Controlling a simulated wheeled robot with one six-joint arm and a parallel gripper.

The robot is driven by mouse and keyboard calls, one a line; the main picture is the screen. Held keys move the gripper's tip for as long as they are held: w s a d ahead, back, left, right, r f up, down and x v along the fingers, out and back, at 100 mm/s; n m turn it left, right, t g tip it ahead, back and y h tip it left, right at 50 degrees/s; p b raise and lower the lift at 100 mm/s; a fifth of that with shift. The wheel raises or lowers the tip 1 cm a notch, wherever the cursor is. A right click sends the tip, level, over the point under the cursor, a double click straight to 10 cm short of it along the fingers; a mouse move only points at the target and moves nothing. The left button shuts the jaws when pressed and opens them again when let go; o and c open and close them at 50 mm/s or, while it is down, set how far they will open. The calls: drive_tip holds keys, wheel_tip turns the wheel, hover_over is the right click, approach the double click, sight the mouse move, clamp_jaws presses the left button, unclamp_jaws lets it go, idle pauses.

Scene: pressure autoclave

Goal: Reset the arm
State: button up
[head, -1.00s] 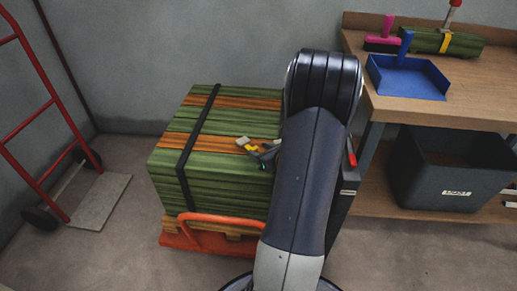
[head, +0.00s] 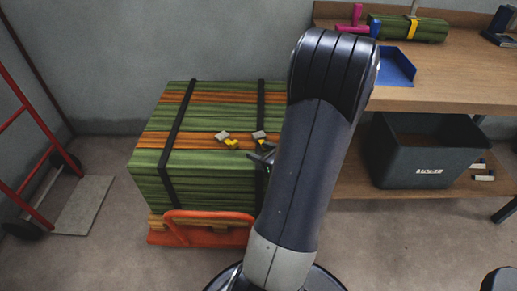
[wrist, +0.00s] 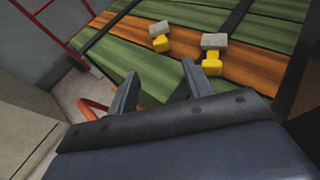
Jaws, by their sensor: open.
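My gripper (wrist: 158,82) shows in the wrist view with its two fingers apart and nothing between them. It is over the near part of a strapped stack of green and orange boards (head: 205,125). In the head view my arm rises in the middle and bends over, hiding most of the gripper; only a dark fingertip shows by the stack's right side. Two small grey-and-yellow pieces (wrist: 160,37) (wrist: 213,55) lie on top of the stack, beyond the fingers and apart from them.
The stack rests on an orange pallet truck (head: 205,230). A red hand truck (head: 28,140) stands at the left. A wooden bench (head: 450,80) at the right bears a blue tray (head: 397,68) and a green bundle (head: 400,28). A dark bin (head: 425,150) sits on its lower shelf.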

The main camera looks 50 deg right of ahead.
sight(235, 143)
drive_tip(key=shift+w, duration=0.1)
drive_tip(key=b+x, duration=0.3)
drive_tip(key=x, duration=0.8)
drive_tip(key=shift+w+f, duration=0.25)
drive_tip(key=shift+f, duration=0.05)
drive_tip(key=shift+w+f+b, duration=0.25)
drive_tip(key=shift+b, duration=0.25)
drive_tip(key=shift+s+r+p, duration=0.1)
drive_tip(key=shift+r+p, duration=0.25)
drive_tip(key=shift+f, duration=0.1)
